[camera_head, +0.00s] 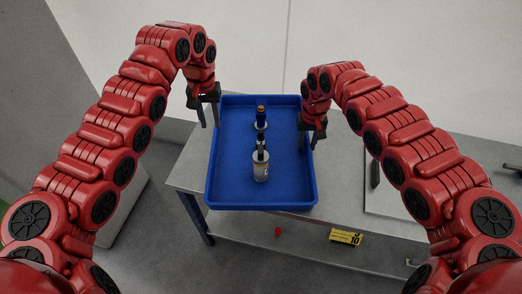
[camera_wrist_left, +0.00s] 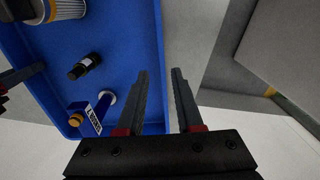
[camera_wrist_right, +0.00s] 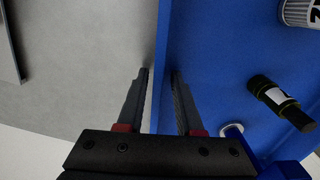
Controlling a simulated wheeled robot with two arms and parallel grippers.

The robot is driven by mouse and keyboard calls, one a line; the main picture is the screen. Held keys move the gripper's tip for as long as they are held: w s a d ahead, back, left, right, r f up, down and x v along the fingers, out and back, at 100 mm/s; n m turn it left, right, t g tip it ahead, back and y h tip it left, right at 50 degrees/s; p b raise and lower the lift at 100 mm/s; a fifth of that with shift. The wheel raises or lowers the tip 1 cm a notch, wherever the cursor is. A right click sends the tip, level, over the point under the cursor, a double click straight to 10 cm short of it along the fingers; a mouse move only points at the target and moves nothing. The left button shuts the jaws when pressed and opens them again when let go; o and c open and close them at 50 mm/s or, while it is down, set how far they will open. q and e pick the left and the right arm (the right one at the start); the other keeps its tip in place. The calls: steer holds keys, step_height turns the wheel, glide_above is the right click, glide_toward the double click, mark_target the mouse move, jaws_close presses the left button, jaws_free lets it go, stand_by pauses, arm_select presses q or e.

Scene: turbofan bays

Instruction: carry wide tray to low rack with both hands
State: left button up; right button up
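The wide blue tray (camera_head: 232,190) sits on a grey table. Inside it are a pale ribbed canister (camera_head: 261,172), a dark cylinder (camera_head: 261,142) and an upright blue item with an orange cap (camera_head: 261,115). My left gripper (camera_head: 208,118) is at the tray's left wall. In the left wrist view its open fingers (camera_wrist_left: 160,75) lie either side of the tray edge, with a gap. My right gripper (camera_head: 312,140) is at the right wall. In the right wrist view its open fingers (camera_wrist_right: 159,75) lie either side of that wall. Contact with the walls cannot be told.
A pale panel with a dark handle (camera_head: 375,173) is right of the tray. Pale walls stand behind.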

steer(key=shift+r, duration=0.15)
arm_select(q)
steer(key=shift+r, duration=0.75)
arm_select(e)
step_height(320, 180, up, 12)
